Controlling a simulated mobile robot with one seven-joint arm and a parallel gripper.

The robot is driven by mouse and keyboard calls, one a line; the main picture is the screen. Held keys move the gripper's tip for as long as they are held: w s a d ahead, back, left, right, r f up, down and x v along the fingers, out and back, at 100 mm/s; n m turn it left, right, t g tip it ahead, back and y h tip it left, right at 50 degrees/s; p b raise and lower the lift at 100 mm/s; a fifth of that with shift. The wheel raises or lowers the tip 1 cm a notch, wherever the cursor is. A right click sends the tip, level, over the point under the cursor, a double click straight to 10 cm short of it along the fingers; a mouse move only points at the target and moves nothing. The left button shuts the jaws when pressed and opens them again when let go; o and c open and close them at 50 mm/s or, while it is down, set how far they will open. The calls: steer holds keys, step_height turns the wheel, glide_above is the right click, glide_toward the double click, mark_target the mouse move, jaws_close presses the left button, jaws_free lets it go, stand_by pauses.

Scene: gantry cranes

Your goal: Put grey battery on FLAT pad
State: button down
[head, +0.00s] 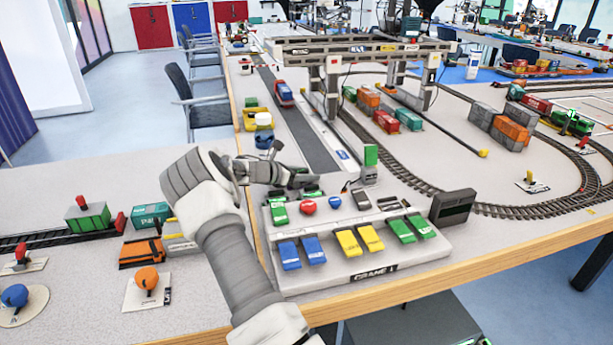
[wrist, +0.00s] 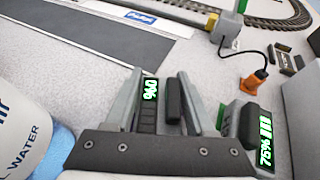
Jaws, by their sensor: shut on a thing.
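My gripper (wrist: 160,75) is low over the table in the wrist view, with its fingers on either side of a dark grey block, which looks like the grey battery (wrist: 173,100). Beside the block, between the fingers, is a strip with a green-lit readout (wrist: 150,88) that seems to show 0%. Whether the block still touches a seat below it cannot be told. In the head view my gripper (head: 305,181) is just behind the crane console, and the battery cannot be made out. No pad lettered FLAT can be read in either view.
A water bottle (wrist: 22,130) stands close on the left. The CRANE console (head: 400,255) lies in front.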

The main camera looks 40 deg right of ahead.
steer(key=shift+c, duration=1.2)
jaws_free()
steer(key=shift+f, duration=0.1)
